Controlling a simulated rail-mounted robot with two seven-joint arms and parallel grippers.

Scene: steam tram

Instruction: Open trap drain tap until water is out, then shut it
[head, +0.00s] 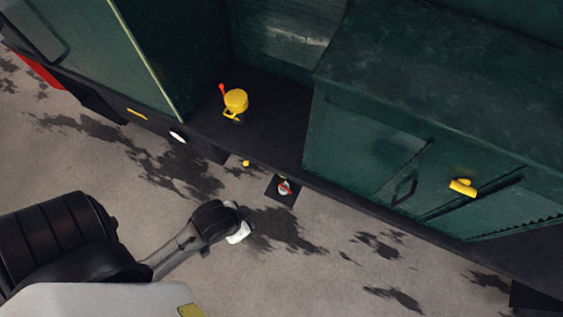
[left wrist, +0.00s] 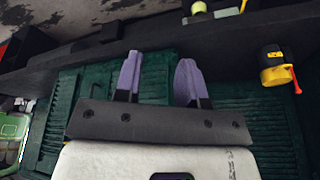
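No part is labelled as the trap drain tap, and I cannot tell which fitting it is. A small round red and white fitting (head: 284,187) sits on a dark square plate below the tram's edge. A small yellow knob (head: 246,163) is at the edge to its left. A yellow drum-like thing with a red lever (head: 235,101) stands on the dark ledge; a similar one shows in the left wrist view (left wrist: 276,66). My left gripper (head: 240,232) is below and left of the fitting, apart from it. Its two purple fingers (left wrist: 158,70) are spread and empty. My right gripper is not in view. No running water is visible.
The dark green tram side (head: 400,90) fills the upper right, with a yellow handle (head: 463,187) on its cabinet. A dark ledge (head: 270,125) runs along its foot. The grey ground (head: 310,260) with dark patches is open in front.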

